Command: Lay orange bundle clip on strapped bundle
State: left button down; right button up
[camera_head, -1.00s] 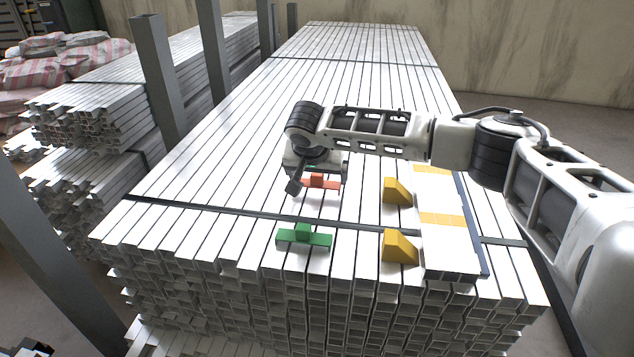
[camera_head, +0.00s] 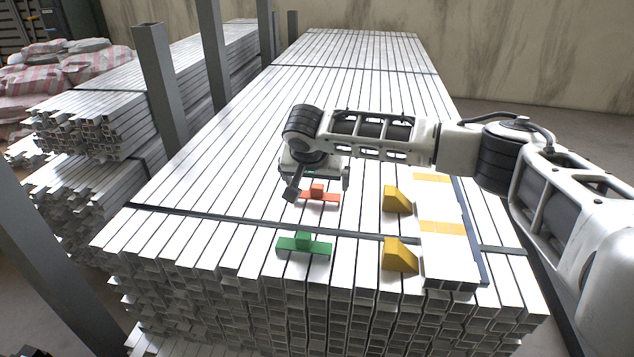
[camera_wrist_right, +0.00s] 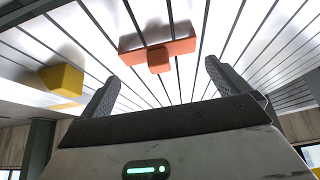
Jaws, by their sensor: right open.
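The orange clip (camera_head: 318,194), a flat bar with a small block on it, lies on the white tubes of the strapped bundle (camera_head: 215,240), beyond the front dark strap (camera_head: 205,216). A green clip (camera_head: 304,244) of the same shape lies nearer the front edge. My right gripper (camera_head: 319,184) is just above and behind the orange clip, with its fingers apart. In the right wrist view the orange clip (camera_wrist_right: 158,47) shows beyond the open fingers (camera_wrist_right: 164,76), with nothing gripped. My left gripper is out of view.
Two yellow wedges (camera_head: 397,199) (camera_head: 399,255) stand right of the clips. A white board with yellow bands (camera_head: 447,258) lies beside them. Grey posts (camera_head: 160,85) rise at the left, by another tube stack (camera_head: 85,125). The bundle's left top is clear.

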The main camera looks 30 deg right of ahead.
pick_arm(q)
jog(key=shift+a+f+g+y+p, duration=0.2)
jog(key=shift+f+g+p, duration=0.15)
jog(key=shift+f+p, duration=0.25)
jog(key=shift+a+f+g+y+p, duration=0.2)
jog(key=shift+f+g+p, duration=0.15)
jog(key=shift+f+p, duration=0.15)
pick_arm(e)
jog(key=v, duration=0.9)
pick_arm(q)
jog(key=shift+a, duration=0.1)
pick_arm(e)
jog(key=shift+r, duration=0.1)
